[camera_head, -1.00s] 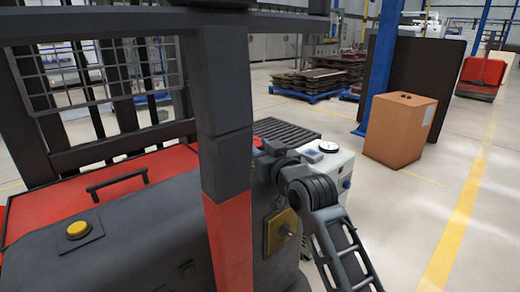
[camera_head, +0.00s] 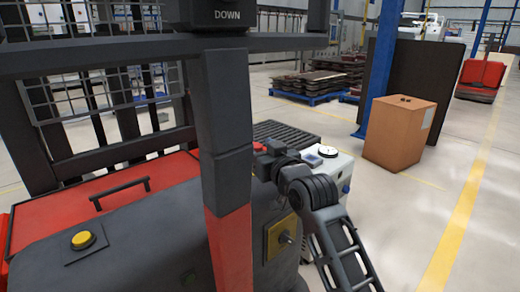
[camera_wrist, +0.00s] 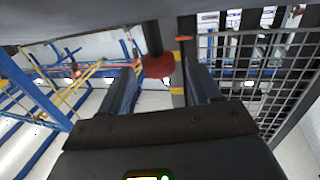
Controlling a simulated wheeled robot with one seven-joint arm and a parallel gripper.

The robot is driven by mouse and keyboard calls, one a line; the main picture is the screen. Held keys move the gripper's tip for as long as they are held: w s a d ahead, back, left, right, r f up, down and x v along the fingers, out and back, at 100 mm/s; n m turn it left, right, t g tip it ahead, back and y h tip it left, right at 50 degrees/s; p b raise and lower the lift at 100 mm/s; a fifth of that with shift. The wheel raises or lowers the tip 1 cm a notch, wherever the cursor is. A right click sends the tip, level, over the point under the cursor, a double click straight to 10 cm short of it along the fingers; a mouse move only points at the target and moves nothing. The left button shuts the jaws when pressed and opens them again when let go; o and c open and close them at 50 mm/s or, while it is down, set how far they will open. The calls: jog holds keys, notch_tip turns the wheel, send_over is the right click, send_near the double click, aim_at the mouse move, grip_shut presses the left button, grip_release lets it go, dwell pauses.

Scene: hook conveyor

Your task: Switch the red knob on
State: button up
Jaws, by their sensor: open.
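The red knob (camera_wrist: 158,66) shows in the wrist view as a dark red rounded head on a dark stem that comes down from the top. My gripper (camera_wrist: 161,80) is open, with one dark finger on each side of the knob. The knob appears between the fingers, and I cannot tell whether either finger touches it. In the head view my arm reaches behind a dark and red upright post, and my gripper is not clearly visible there. A small red patch shows beside the wrist, and I cannot tell whether it is the knob.
The post (camera_head: 230,240) of the forklift-like machine stands close to my arm. A yellow button (camera_head: 83,240) sits on its grey cover. A wire grid (camera_wrist: 262,75) is at the right in the wrist view. A brown box (camera_head: 400,133) stands on open floor at right.

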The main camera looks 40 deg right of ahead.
jog(key=shift+f, duration=0.1)
jog(key=v, duration=0.7)
jog(key=shift+s+a, duration=0.1)
jog(key=shift+s, duration=0.25)
dwell(0.4)
